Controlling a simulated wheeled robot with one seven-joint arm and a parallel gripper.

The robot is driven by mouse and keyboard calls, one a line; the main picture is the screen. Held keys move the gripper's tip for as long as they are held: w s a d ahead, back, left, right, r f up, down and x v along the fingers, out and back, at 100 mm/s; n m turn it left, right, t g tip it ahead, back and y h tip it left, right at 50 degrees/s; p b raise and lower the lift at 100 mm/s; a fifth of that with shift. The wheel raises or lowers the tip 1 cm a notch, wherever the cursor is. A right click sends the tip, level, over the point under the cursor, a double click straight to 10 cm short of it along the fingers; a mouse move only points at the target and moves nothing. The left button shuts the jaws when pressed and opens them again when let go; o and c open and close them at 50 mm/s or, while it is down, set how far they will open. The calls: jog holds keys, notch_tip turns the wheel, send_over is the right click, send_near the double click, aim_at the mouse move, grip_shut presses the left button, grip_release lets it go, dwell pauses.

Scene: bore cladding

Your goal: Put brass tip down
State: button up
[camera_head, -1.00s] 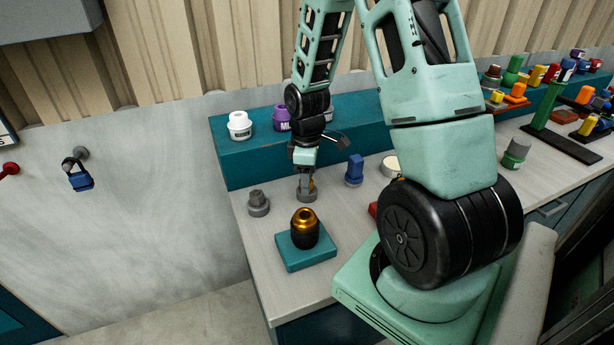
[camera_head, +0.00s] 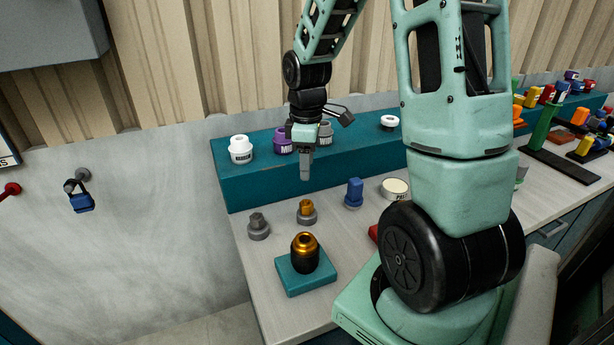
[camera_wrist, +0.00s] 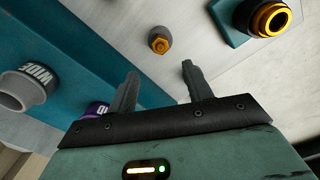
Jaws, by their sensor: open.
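The brass tip (camera_head: 306,206) stands upright in a round grey holder (camera_head: 307,218) on the bench. It also shows in the wrist view (camera_wrist: 160,44), ahead of the fingers and apart from them. My gripper (camera_head: 305,177) hangs above and behind the tip, in front of the teal shelf. In the wrist view the two fingers of my gripper (camera_wrist: 158,88) are spread with nothing between them. A black and brass cylinder with a bore (camera_head: 305,252) stands on a teal square block (camera_head: 290,283) nearer the bench's front.
A grey fitting (camera_head: 258,226) stands left of the tip and a blue one (camera_head: 354,193) right of it. A white-lidded jar (camera_head: 395,189) is further right. A teal shelf (camera_head: 235,182) at the back carries a white jar (camera_head: 240,149) and a purple jar (camera_head: 283,140).

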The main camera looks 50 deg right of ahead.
jog(key=s+a+r, duration=0.2)
jog(key=a, duration=0.9)
jog(key=s+a+r, duration=0.1)
jog(key=s+a, duration=0.1)
jog(key=a, duration=0.9)
jog(key=s+a, duration=1.1)
jog(key=s, duration=0.2)
jog(key=shift+a+r+n+y, duration=0.15)
jog(key=shift+r+n+y, duration=0.15)
jog(key=shift+r+n, duration=0.1)
jog(key=shift+w, duration=0.1)
